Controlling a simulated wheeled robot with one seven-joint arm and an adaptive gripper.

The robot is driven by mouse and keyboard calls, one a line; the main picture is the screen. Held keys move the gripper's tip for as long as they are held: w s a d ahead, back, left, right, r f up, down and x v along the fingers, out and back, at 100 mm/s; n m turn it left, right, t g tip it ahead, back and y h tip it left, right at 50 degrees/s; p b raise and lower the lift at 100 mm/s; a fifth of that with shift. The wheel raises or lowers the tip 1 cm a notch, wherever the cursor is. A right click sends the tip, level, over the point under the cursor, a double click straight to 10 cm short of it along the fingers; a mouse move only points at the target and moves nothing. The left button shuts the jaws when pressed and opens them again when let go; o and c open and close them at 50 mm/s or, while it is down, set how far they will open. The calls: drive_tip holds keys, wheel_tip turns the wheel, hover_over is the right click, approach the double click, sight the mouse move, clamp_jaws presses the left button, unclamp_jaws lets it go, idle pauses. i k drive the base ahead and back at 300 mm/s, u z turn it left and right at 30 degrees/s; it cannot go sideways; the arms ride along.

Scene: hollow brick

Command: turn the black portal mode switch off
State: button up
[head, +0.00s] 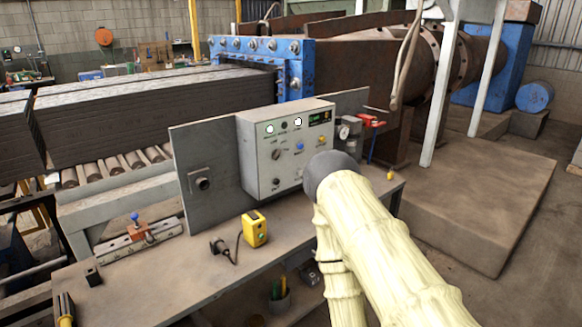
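The grey control box (262,158) stands on the bench against an upright metal plate. Its front has a dark knob (276,155) at mid-left and another dark knob (276,182) lower down. The labels are too small to read, so I cannot tell which one is the portal mode switch or its setting. My arm, in a pale yellow cover, reaches up from the lower right. Its dark grey end is in front of the box's lower right side and hides part of it. My gripper's fingers do not show.
A blue button (300,146), a yellow button (322,138) and a small green display (320,118) are also on the box. A yellow button box (255,229) stands on the bench (185,270). A gauge (345,131) and red-handled valve (370,120) stand at right.

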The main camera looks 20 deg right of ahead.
sight(275, 154)
drive_tip(key=z, duration=0.55)
drive_tip(key=i, duration=0.85)
drive_tip(key=u, duration=0.15)
